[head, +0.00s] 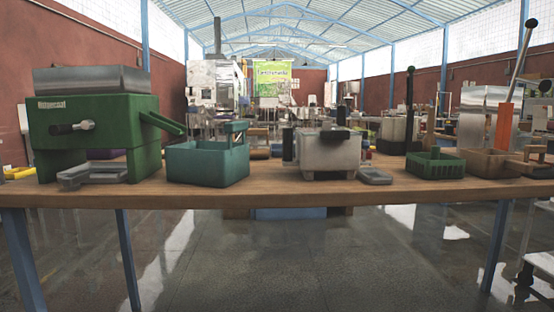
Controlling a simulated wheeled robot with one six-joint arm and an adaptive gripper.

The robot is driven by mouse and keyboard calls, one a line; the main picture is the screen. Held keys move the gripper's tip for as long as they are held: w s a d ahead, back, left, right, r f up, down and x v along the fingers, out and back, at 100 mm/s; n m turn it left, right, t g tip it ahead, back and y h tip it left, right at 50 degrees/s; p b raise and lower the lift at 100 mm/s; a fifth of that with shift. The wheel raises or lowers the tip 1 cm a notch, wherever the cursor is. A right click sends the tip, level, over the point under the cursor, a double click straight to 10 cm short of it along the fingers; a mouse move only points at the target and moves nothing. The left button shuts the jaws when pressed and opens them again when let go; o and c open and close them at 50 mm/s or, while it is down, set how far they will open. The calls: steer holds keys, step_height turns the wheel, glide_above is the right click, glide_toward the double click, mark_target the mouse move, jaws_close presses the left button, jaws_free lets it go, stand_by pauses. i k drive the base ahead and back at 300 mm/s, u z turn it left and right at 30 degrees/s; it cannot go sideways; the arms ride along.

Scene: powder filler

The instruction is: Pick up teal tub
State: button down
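The teal tub (205,166) stands upright on the wooden table (270,190), left of the picture's middle in the head view. It is an open-topped box near the front edge of the table. A small dark fixture (236,128) shows above its right rear rim; I cannot tell whether it touches the tub. The tub's inside floor is hidden. My gripper is not in view.
A green machine (95,130) with a spout stands close left of the tub, with a grey tray (92,176) before it. A whitish machine (330,152) stands to the right. A green basket (435,165) and tan tub (490,163) are farther right.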

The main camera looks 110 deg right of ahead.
mark_target(219, 164)
steer(key=z, duration=1.7)
steer(key=k, duration=1.2)
steer(key=z, duration=1.75)
steer(key=i, duration=0.5)
steer(key=u, duration=0.05)
